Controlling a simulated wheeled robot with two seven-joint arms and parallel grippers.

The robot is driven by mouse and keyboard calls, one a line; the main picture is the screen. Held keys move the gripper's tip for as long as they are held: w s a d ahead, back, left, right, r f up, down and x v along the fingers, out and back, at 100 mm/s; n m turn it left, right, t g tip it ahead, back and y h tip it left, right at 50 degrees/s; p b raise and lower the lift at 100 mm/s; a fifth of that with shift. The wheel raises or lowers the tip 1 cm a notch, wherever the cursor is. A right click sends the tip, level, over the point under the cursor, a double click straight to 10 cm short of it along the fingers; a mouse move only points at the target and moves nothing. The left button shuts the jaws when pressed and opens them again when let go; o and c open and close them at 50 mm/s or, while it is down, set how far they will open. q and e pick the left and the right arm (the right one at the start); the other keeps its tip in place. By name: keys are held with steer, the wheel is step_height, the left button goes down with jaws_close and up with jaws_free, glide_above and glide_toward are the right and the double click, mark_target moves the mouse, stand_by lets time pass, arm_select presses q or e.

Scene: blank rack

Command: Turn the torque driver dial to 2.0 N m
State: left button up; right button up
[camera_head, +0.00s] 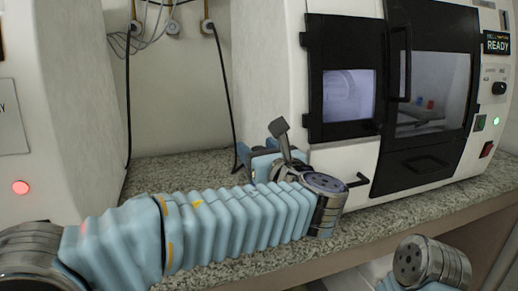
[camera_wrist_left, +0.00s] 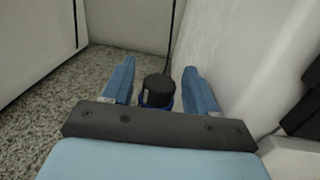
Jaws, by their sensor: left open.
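My left gripper (camera_wrist_left: 159,67) is open, with one light blue finger on each side in the left wrist view. A round black knob on a blue body, which looks like the torque driver dial (camera_wrist_left: 157,87), stands between and below the fingers, with gaps on both sides. Its scale or setting cannot be read, and its lower part is hidden by my gripper's dark bar. In the head view my left gripper (camera_head: 252,157) is at the back of the counter, partly hidden by its own wrist. The dial cannot be made out there. My right gripper is not in view.
A white machine (camera_head: 270,75) with dark windows and a READY display (camera_head: 496,43) stands right of my left gripper. Another white cabinet (camera_head: 55,110) with a red light is at left. Black cables hang at the back wall.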

arm_select(q)
steer(key=c, duration=0.9)
steer(key=shift+c, duration=0.2)
